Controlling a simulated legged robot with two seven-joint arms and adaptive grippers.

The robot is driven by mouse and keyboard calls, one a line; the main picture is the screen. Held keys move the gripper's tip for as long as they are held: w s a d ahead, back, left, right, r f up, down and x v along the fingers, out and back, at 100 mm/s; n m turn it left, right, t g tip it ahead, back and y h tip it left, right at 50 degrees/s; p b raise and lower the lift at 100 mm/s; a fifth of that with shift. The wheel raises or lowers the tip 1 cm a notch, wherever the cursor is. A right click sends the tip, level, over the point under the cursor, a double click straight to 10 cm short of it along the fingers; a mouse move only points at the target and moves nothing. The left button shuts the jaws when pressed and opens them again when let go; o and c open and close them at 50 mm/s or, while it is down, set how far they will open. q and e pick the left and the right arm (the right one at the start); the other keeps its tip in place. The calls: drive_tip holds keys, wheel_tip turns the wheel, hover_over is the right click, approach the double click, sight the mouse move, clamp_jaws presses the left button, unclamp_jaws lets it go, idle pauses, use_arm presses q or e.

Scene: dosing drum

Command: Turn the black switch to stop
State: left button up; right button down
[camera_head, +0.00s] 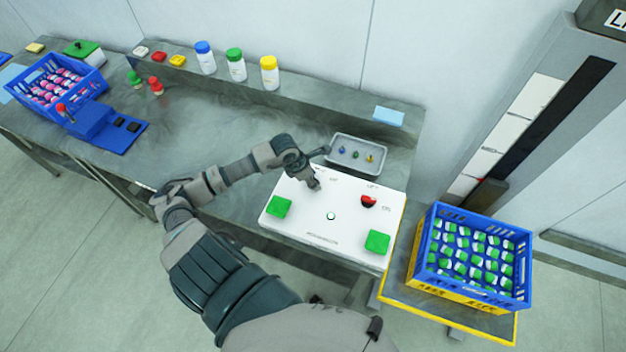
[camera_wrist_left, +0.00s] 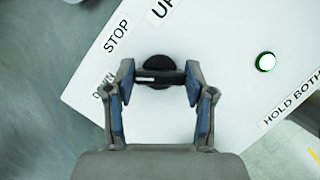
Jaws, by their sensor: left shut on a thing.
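The black switch (camera_wrist_left: 157,72) sits on the white control panel (camera_wrist_left: 75,92), with the labels "DOWN", "STOP" and "UP" around it in the left wrist view. My left gripper (camera_wrist_left: 158,80) is shut on the switch, one finger at each side of its grip bar. A pale line on the bar lies nearly level in that view; which label it points to, I cannot tell. In the head view my left gripper (camera_head: 314,184) reaches down to the upper part of the panel (camera_head: 300,225) and hides the switch. My right gripper is not in view.
The panel also bears a red-and-black switch (camera_head: 368,201), two green buttons (camera_head: 279,207) (camera_head: 377,242) and a lit round button (camera_head: 331,216). A grey tray (camera_head: 357,152) stands behind it. A blue crate (camera_head: 472,258) of green-capped bottles stands at right.

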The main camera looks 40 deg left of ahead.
use_arm(q)
drive_tip(key=m+b, duration=0.2)
drive_tip(key=b, duration=0.1)
drive_tip(key=m+g+h+b, duration=0.1)
drive_tip(key=m+b, duration=0.2)
drive_tip(key=shift+w+a+f+g, duration=0.1)
drive_tip(key=shift+a+f+g, duration=0.1)
drive_tip(key=shift+g, duration=0.1)
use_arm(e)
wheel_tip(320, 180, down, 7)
use_arm(q)
drive_tip(key=shift+r+m+g+h+b, duration=0.1)
drive_tip(key=shift+m+g+h+b, duration=0.2)
drive_tip(key=shift+m+b, duration=0.75)
drive_tip(key=shift+r+m, duration=0.1)
drive_tip(key=shift+m, duration=0.15)
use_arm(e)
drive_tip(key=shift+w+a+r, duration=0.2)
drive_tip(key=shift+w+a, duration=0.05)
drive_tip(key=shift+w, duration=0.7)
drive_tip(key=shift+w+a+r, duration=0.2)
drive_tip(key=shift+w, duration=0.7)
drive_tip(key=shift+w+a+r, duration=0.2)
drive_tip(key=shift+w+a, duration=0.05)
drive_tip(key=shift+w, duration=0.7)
use_arm(q)
drive_tip(key=o, duration=1)
drive_tip(key=shift+o, duration=0.8)
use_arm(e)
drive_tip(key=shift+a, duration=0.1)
